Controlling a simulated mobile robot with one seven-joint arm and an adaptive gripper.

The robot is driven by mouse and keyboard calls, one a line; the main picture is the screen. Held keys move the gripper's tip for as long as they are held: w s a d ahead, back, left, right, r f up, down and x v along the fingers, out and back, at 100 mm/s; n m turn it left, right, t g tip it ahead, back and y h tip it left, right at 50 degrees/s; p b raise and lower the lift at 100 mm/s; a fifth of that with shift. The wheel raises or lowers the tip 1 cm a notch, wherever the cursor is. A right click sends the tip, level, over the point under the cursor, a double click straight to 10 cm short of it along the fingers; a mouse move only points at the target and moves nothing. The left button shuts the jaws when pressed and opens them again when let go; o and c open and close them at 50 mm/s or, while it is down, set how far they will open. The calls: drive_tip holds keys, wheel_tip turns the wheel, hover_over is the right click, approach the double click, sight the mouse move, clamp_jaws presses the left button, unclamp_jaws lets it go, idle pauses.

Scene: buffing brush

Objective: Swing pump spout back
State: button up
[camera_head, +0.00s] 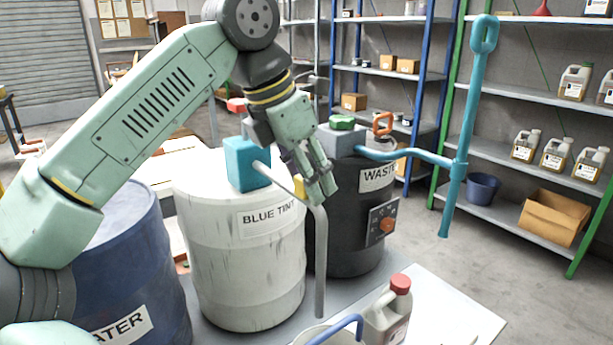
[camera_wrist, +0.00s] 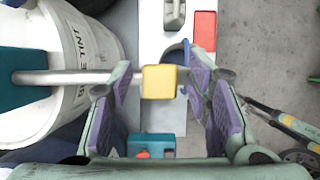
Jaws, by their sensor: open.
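The pump spout (camera_head: 320,260) is a grey pipe that runs from a teal block (camera_head: 246,165) on the white BLUE TINT drum (camera_head: 245,270), then bends down. A yellow block (camera_head: 300,187) sits on the pipe, partly behind my gripper. My gripper (camera_head: 325,193) is above the spout, pointing down, with its fingers apart. In the wrist view, the spout (camera_wrist: 75,77) comes in from the left and the yellow block (camera_wrist: 160,82) lies between my open fingers (camera_wrist: 159,78), with a gap on each side. I cannot tell how far below the fingertips it is.
A black WASTE drum (camera_head: 345,235) with a teal pump handle (camera_head: 465,130) stands to the right. A blue WATER drum (camera_head: 125,265) stands to the left. A jug with a red cap (camera_head: 389,315) and a blue-handled container (camera_head: 310,336) are in front. Shelves stand behind.

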clamp_jaws()
idle(0.6)
idle(0.3)
